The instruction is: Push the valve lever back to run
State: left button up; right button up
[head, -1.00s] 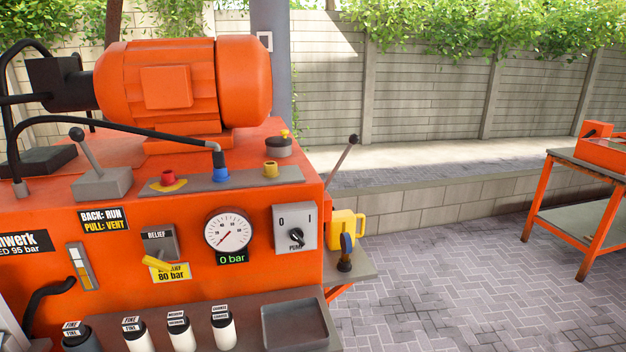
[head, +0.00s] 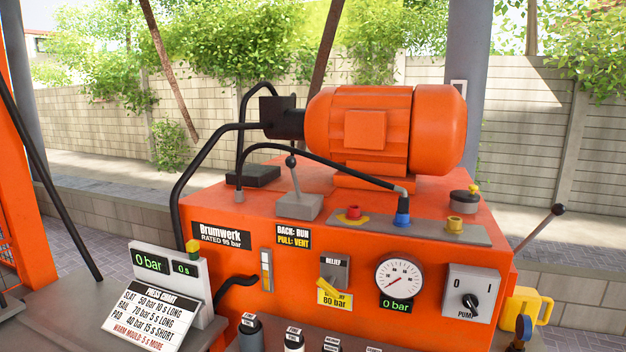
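The valve lever (head: 295,176) is a thin grey rod with a dark ball knob, standing on a grey block (head: 299,207) on top of the orange power unit (head: 240,212). The rod leans slightly to the left. Below it, a label (head: 294,236) reads "BACK: RUN" and "PULL: VENT". The round gauge (head: 399,279) has a display reading 0 bar. Neither of my grippers shows in the head view.
An orange motor (head: 385,130) with black hoses sits behind the lever. A press chart (head: 150,312) and a small display (head: 165,266) stand at lower left. A pump switch (head: 470,294) and a yellow jug (head: 530,308) are at right.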

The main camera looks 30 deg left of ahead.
aim_at(291, 162)
jog(key=i+l+u, duration=0.1)
jog(key=u, duration=1.15)
jog(key=l+u, duration=0.85)
jog(key=l, duration=0.15)
jog(key=l+u, duration=0.1)
jog(key=l, duration=0.25)
jog(key=k+l+u, duration=0.1)
jog(key=l, duration=0.25)
jog(key=k+l+u, duration=0.1)
jog(key=l, duration=0.25)
jog(key=k+l, duration=0.1)
jog(key=l, duration=0.2)
jog(key=k+l, duration=0.1)
jog(key=l, duration=0.15)
jog(key=k+l, duration=0.1)
jog(key=l, duration=0.2)
